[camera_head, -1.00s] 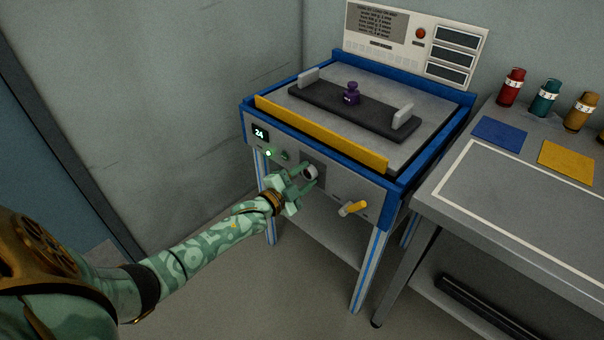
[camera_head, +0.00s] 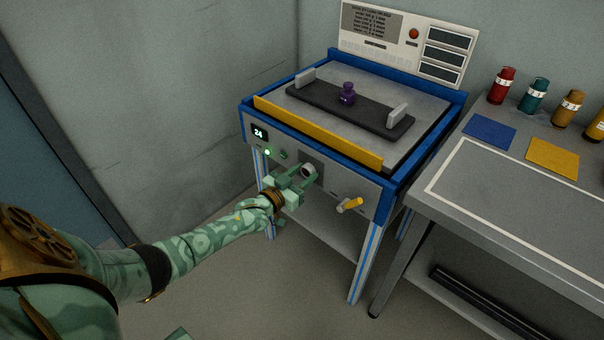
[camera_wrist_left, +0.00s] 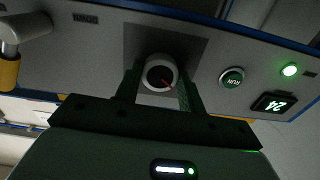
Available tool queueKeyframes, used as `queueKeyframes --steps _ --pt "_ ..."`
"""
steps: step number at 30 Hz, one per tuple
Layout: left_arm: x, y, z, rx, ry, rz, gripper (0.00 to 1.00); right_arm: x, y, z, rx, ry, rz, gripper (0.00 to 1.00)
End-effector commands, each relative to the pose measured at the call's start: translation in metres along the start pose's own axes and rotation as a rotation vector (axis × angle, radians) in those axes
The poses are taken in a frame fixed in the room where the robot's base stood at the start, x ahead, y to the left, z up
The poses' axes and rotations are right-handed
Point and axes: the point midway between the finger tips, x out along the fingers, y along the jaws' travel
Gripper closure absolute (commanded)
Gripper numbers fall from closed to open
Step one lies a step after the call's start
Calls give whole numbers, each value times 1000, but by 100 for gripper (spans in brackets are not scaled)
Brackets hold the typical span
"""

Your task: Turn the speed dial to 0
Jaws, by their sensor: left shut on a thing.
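The speed dial (camera_head: 307,170) is a round pale knob with a dark face on a dark square plate, on the front panel of the blue-framed machine. The display (camera_head: 259,133) reads 24.
A green lamp (camera_head: 267,153) glows beside the green RUN button (camera_head: 283,155). A yellow-handled lever (camera_head: 349,205) sticks out to the right. A grey bench (camera_head: 500,200) with coloured bottles is at right.

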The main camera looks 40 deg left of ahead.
Motion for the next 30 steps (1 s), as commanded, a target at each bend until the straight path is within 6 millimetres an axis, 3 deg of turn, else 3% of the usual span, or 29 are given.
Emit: queueKeyframes --steps 15,30 --pt "-1 0 3 -328 -8 0 84 -4 3 -1 0 4 4 64" --pt "-2 0 4 -388 -8 0 84 -4 2 -1 2 5 4 64"
